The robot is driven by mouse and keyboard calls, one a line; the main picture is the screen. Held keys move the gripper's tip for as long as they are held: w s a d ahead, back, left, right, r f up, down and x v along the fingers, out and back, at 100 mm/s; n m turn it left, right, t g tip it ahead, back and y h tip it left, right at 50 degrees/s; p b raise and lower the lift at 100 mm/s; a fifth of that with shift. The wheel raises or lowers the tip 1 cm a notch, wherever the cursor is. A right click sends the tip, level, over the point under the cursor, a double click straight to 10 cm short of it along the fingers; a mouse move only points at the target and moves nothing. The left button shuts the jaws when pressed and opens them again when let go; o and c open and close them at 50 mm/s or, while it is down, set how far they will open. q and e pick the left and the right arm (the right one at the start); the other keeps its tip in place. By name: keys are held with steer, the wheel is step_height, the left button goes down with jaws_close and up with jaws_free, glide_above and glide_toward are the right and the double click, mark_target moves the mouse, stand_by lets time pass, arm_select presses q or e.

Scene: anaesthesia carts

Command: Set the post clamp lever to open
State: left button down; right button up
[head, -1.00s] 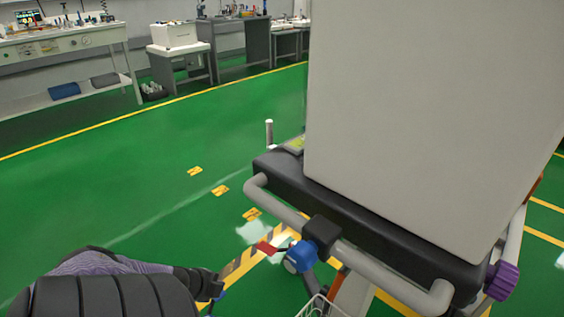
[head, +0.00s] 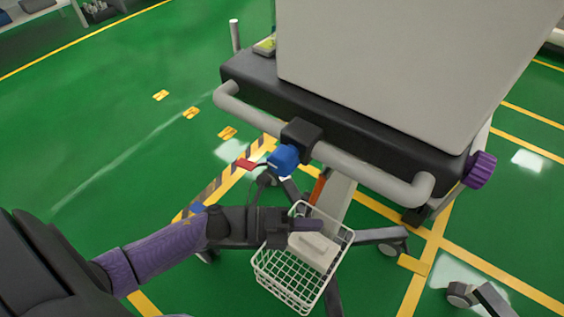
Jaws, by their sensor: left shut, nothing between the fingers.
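The post clamp is a blue body (head: 284,160) on a black block (head: 301,137) around the cart's grey front rail. Its lever, with a red tip (head: 247,164), sticks out to the left from the blue body. My left arm comes in from the left with a purple sleeve. My left gripper (head: 305,226) is shut and empty, below the clamp in the picture and in front of the wire basket. It appears apart from the lever. My right gripper is not in view.
The grey rail (head: 370,170) runs along the cart's dark top edge (head: 340,120) below a large grey panel (head: 400,60). A purple knob (head: 480,170) is at the right. A white wire basket (head: 290,284) holds a pale box (head: 314,250). Green floor is free at left.

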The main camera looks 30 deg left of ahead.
arm_select(q)
steer(key=w+a+b, duration=0.2)
steer(key=w, duration=0.1)
steer(key=shift+w+r, duration=0.1)
steer(key=shift+w, duration=0.05)
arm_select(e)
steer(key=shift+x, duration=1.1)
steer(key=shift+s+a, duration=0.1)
